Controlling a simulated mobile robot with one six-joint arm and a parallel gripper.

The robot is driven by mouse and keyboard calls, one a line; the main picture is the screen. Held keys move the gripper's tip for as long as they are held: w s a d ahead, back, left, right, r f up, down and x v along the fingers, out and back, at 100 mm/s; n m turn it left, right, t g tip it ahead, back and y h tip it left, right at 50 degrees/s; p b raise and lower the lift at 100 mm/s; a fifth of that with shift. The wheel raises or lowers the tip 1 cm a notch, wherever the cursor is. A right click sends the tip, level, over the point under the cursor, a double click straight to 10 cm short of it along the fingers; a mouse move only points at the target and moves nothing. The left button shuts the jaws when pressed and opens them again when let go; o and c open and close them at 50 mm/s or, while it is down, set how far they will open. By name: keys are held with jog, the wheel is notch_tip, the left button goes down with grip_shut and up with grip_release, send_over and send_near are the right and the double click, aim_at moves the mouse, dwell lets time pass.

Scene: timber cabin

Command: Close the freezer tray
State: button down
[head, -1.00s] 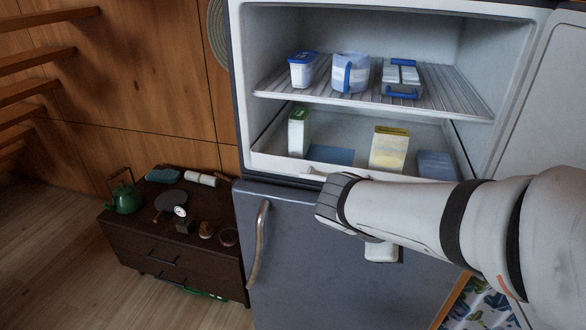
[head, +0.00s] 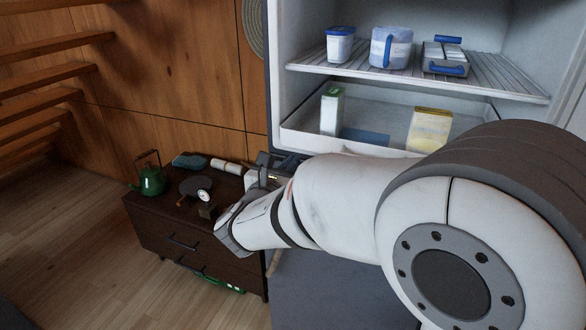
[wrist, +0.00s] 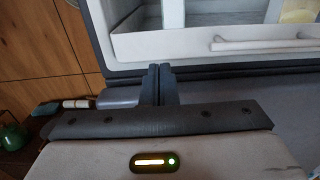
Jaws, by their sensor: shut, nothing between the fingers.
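The freezer tray (head: 297,143) is a pale, shallow bin below the wire shelf in the freezer compartment. It holds a green-topped carton (head: 331,112), a yellow-and-white carton (head: 429,131) and a flat blue item (head: 365,137). Its front wall (wrist: 165,43) and white bar handle (wrist: 262,44) show in the wrist view. My gripper (wrist: 158,70) is shut and empty, just below the tray front and left of the handle, with no clear contact. In the head view, my gripper (head: 268,170) is at the fridge's left edge; my arm hides the tray's lower right and handle.
A wire shelf (head: 490,84) above holds a blue-lidded tub (head: 340,45), a jug (head: 391,48) and a blue-handled container (head: 445,57). A low dark cabinet (head: 160,228) with a green kettle (head: 150,180) stands left of the fridge.

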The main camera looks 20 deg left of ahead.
aim_at(308, 142)
jog(key=w, duration=0.7)
jog(key=shift+w+d, duration=0.3)
jog(key=shift+w, duration=0.05)
jog(key=shift+w, duration=0.1)
jog(key=w, duration=0.8)
jog(key=shift+d+b, duration=0.3)
jog(key=shift+d, duration=0.05)
jog(key=shift+w+r, duration=0.15)
jog(key=shift+r, duration=0.15)
